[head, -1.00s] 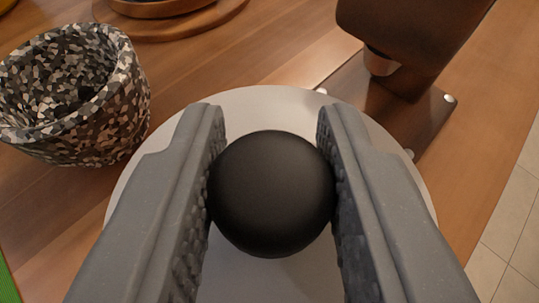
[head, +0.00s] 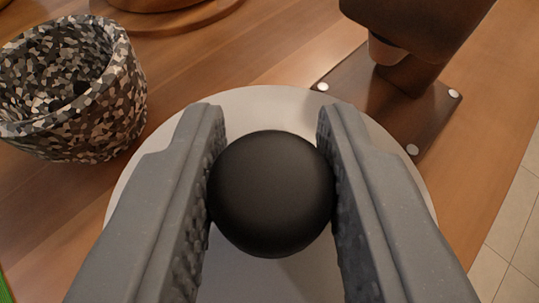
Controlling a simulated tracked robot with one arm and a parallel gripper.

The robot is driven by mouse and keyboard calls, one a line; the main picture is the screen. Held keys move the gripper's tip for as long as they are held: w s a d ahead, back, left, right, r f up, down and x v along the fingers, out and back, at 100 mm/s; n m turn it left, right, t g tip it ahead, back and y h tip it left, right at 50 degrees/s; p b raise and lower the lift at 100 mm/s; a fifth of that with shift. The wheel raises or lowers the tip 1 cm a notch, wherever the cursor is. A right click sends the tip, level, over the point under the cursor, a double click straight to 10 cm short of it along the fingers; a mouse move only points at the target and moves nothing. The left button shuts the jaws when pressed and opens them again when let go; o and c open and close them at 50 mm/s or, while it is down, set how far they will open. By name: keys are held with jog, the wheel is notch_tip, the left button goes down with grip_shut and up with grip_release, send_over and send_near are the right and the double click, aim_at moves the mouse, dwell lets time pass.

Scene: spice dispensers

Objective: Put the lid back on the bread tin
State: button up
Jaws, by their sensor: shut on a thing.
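My gripper (head: 271,190) is shut on the black round knob of a pale, round lid (head: 270,104). The two grey fingers press on the left and right sides of the knob. The lid spreads out below the fingers and its far rim shows beyond the knob. What lies under the lid is hidden, and I cannot tell how high it is above the counter. No bread tin can be made out.
A speckled black, grey and white bowl (head: 125,105) stands on the wooden counter (head: 225,62) at the left. A dark brown stand (head: 420,112) with light studs is at the upper right. A round wooden board (head: 190,20) lies at the back. Floor tiles (head: 505,235) show beyond the right edge.

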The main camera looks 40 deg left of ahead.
jog(key=o, duration=1)
jog(key=shift+o, duration=0.2)
jog(key=shift+s+d, duration=0.1)
jog(key=b+v, duration=0.2)
jog(key=v, duration=1.1)
jog(key=shift+s+d, duration=0.15)
jog(key=shift+s, duration=0.1)
jog(key=shift+w+r, duration=0.1)
jog(key=shift+r, duration=0.05)
